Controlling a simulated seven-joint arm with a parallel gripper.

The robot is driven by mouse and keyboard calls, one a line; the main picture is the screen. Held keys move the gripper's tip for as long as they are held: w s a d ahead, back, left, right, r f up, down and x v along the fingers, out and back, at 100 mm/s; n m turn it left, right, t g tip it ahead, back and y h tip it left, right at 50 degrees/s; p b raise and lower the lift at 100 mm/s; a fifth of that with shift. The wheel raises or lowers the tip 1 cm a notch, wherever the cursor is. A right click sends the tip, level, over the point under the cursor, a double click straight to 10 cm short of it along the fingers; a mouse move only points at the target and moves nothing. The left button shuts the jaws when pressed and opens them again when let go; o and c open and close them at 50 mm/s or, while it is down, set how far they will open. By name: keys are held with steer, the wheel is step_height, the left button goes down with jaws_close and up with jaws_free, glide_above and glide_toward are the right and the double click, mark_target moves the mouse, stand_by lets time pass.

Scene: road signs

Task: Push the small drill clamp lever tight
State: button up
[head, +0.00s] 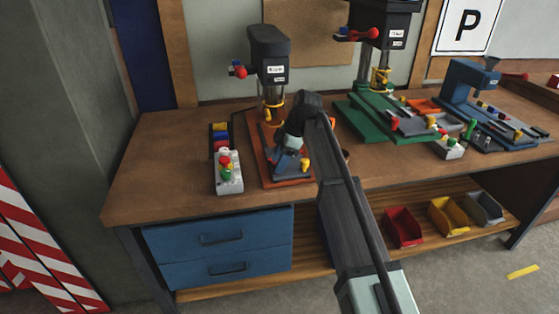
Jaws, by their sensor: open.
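The small drill (268,55) stands at the left of the workbench, with a dark grey head and an orange-brown base (268,178). A blue clamp part (287,166) sits on the base, with a yellow knob (304,165) at its right. Which of these is the clamp lever, and how tight it is, I cannot tell. My gripper (285,153) is open and points down over the base, close to the blue part. Its fingers are small and dark here, and contact cannot be made out. My arm hides the base's right side.
A control box (228,180) with red, green and yellow buttons stands left of the base, before a bin of coloured pieces (220,137). A larger green drill (385,120) and a blue machine (470,95) stand to the right. The bench's left end (155,165) is clear.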

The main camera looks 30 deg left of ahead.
steer(key=v, duration=1.3)
steer(key=shift+r, duration=0.35)
steer(key=shift+d+f, duration=0.1)
steer(key=shift+d, duration=0.05)
steer(key=s+d+f+m+h, duration=0.1)
steer(key=s+d+f+m, duration=0.3)
steer(key=d+f, duration=0.95)
steer(key=s+d+f+m+h, duration=0.1)
steer(key=d+f+m, duration=0.65)
steer(key=f, duration=1.15)
steer(key=s+d+f+m+h, duration=0.1)
steer(key=s+d+f+m, duration=0.2)
steer(key=d+f, duration=1.15)
steer(key=s+d+f+m+g, duration=0.2)
steer(key=s+d+f+m, duration=0.4)
steer(key=s+d+f, duration=0.65)
steer(key=s+d+f+m+g, duration=0.1)
steer(key=s+d+f+m, duration=0.1)
steer(key=s, duration=0.7)
steer(key=s+d+f+m, duration=0.3)
steer(key=s+d+f, duration=0.2)
steer(key=s+f, duration=0.2)
steer(key=s, duration=0.2)
steer(key=shift+s+m+g, duration=0.35)
steer(key=shift+s+g, duration=0.05)
